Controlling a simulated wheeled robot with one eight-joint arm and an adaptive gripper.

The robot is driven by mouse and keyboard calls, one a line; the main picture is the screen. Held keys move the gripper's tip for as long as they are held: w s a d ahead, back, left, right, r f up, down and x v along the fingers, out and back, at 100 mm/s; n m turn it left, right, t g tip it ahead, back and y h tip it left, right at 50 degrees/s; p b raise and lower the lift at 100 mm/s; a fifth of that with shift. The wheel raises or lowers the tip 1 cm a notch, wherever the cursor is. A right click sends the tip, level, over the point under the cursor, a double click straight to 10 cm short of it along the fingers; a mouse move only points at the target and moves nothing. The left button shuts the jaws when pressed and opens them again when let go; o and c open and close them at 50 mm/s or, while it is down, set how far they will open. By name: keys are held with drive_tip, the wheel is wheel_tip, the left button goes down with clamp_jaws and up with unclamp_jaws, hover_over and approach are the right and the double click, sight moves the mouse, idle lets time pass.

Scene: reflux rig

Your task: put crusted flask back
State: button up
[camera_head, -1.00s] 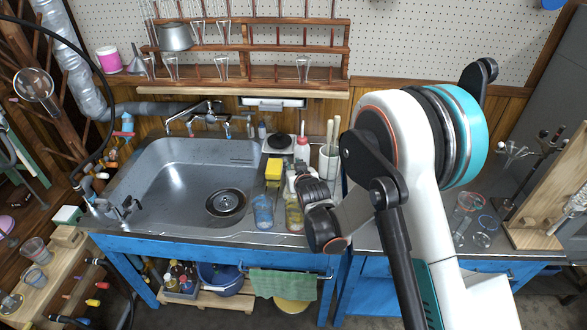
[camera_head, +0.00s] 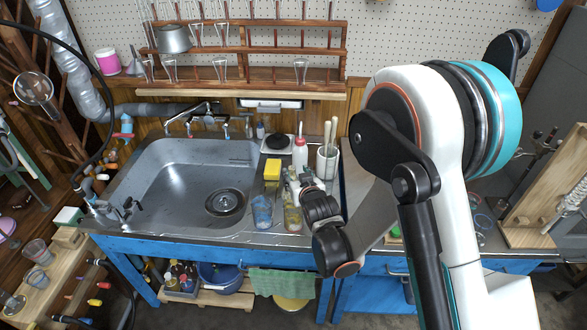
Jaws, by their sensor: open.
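I cannot pick out a crusted flask for certain. Several clear glass vessels hang upside down on the wooden wall rack (camera_head: 246,80) at the back, too small to show any crust. My gripper (camera_head: 293,187) is at the counter strip right of the sink, just above a yellowish glass vessel (camera_head: 292,218). It is open; its fingers are small and partly hidden by my wrist, and I see nothing clearly held. Whether it touches the yellowish vessel cannot be told. A blue glass beaker (camera_head: 262,212) stands left of that vessel.
The steel sink (camera_head: 170,185) is empty. A yellow sponge (camera_head: 272,171), a red-topped white bottle (camera_head: 300,152) and a white holder with sticks (camera_head: 327,160) crowd the strip behind my gripper. A wooden stand (camera_head: 540,215) and glassware are at the right, partly behind my arm.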

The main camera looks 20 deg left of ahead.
drive_tip(key=shift+v, duration=2.05)
